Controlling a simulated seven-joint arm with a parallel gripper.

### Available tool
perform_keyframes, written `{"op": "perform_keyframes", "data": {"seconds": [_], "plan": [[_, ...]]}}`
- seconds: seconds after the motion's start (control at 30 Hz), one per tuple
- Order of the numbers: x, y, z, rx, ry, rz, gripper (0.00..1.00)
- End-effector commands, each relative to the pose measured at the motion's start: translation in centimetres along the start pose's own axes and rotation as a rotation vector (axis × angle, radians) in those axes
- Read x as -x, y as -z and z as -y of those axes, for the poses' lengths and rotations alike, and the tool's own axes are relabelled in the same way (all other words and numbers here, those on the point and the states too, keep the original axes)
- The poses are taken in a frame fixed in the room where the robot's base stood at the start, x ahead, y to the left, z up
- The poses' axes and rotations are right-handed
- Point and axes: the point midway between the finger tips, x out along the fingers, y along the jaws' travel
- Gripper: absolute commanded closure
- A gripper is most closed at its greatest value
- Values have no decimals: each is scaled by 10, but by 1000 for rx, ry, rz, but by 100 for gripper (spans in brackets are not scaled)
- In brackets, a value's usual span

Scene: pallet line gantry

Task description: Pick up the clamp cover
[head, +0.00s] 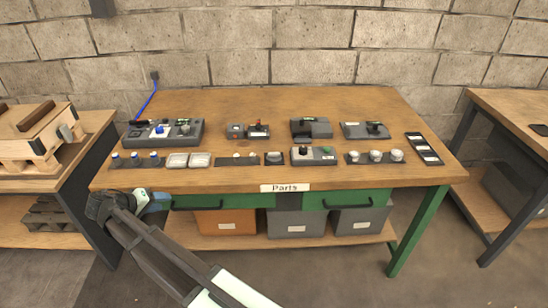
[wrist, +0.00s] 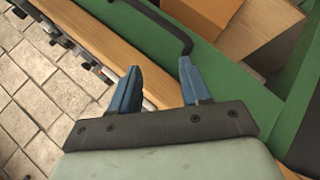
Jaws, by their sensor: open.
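I cannot tell for sure which part is the clamp cover. My gripper (head: 164,200) is at the table's front left edge, below the top and apart from these parts. Its blue fingers are spread and empty in the wrist view (wrist: 158,72).
A grey fixture (head: 163,133) with a blue cable stands at the back left. Small knobs and blocks line the front. Green drawers with black handles (wrist: 182,36) are close to my fingers. Orange (head: 225,222) and grey bins (head: 297,223) stand below. The table's back strip is clear.

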Motion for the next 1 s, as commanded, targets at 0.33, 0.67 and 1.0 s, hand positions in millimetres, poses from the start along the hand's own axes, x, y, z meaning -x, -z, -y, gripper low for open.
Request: {"op": "perform_keyframes", "data": {"seconds": [0.33,0.67,1.0], "plan": [[-19,52,-106,-552,87,191,53],[-90,45,-211,-1017,125,471,53],[-145,25,-324,-1474,123,758,53]]}}
